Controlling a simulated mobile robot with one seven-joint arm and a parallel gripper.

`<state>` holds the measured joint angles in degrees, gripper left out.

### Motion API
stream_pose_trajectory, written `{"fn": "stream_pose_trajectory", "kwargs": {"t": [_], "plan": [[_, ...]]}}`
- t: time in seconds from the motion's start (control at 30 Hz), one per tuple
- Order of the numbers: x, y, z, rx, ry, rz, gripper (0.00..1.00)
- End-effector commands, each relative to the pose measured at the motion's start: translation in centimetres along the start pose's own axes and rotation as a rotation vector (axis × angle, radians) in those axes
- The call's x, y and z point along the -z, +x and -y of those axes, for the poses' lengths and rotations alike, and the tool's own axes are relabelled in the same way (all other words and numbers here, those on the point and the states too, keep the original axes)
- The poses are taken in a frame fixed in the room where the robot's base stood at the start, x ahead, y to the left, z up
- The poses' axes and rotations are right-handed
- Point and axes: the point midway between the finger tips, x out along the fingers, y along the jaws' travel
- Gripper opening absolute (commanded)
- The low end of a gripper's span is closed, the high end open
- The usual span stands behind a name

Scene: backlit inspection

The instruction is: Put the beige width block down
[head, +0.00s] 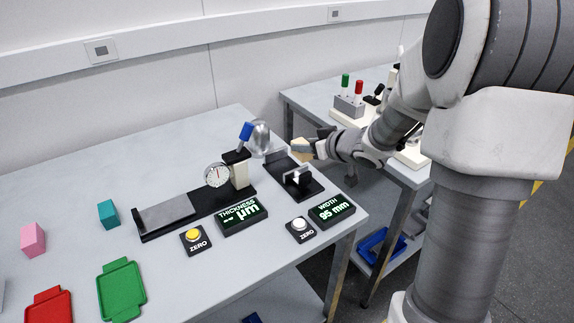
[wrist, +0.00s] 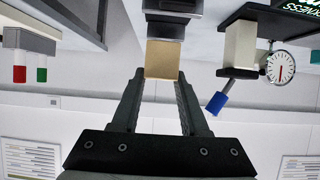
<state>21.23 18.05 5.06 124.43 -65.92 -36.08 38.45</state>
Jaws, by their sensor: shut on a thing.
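The beige block (head: 300,147) is between the fingertips of my gripper (head: 314,149), at the right end of the near table. In the wrist view the beige block (wrist: 162,60) sits between the tips of my gripper (wrist: 160,78), which is shut on it. The black width gauge (head: 313,188) is just below and in front of the block in the head view. Its display (head: 332,209) reads "WIDTH 95 mm". I cannot tell whether the block touches the gauge.
The thickness gauge (head: 240,174) with its dial and blue handle stands left of the width gauge. Zero buttons (head: 195,240) and a thickness display (head: 243,216) are in front. A teal block (head: 108,214), pink block (head: 33,240), green tray (head: 121,291) and red tray (head: 48,306) lie left.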

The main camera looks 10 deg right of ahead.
Motion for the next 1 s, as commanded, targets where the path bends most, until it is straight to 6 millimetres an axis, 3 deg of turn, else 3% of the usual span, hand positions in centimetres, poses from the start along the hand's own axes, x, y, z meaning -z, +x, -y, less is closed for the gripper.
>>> {"fn": "stream_pose_trajectory", "kwargs": {"t": [0.1,0.3,0.47,0.73,1.0], "plan": [[-0.6,3.5,0.6,0.004,-0.001,0.000,0.00],[-0.5,6.9,0.9,0.000,0.000,-0.001,0.00],[-0.7,7.7,1.0,0.000,0.000,0.000,0.00],[-3.9,9.5,1.0,0.000,0.001,0.001,0.00],[-3.9,9.4,1.0,-0.001,-0.001,-0.001,0.00]]}}
